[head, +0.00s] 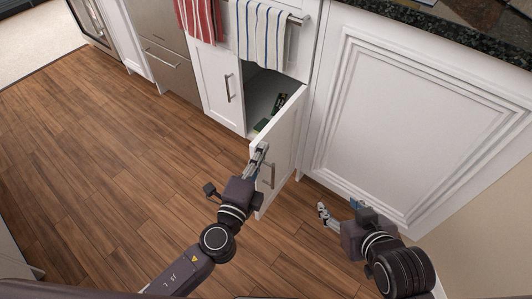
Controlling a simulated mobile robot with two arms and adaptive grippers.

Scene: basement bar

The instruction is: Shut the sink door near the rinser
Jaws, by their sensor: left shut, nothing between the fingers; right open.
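The open white cabinet door (283,143) swings out from the sink cabinet at the right side of its opening. The other cabinet door (217,84) is closed. My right gripper (322,212) is open and empty, low to the right of the door. The rinser does not show clearly.
Red (199,18) and striped white (259,32) towels hang above the cabinet. Green items (278,103) lie inside it. A white panel (415,120) under a dark stone counter (440,30) stands on the right. The wooden floor (100,160) to the left is clear.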

